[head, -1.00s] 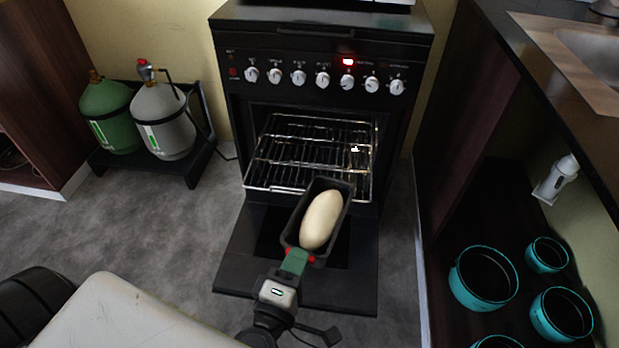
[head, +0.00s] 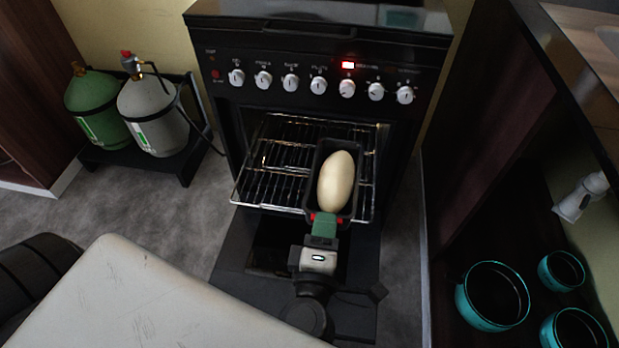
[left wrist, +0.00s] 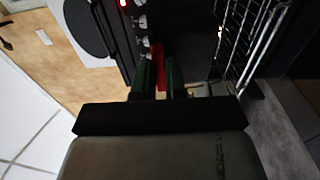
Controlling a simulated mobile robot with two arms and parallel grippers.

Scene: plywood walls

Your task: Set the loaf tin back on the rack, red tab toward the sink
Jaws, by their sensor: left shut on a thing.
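The dark loaf tin (head: 316,188) holds a pale loaf (head: 337,182) and overlaps the right part of the oven rack (head: 272,168) in the head view. I cannot tell whether it touches the wires. My left gripper (head: 323,226), with green fingers, is shut on the red tab (head: 312,217) at the tin's near end. The tab faces out of the oven. The left wrist view shows the red tab (left wrist: 160,68) between the fingers, beside the rack (left wrist: 250,40). My right gripper is not in view.
The oven door (head: 235,290) is folded down in front. Teal-rimmed pots (head: 492,296) stand on the low shelf at right. A green gas bottle (head: 97,105) and a grey one (head: 150,115) stand left of the oven. The rack's left part is bare.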

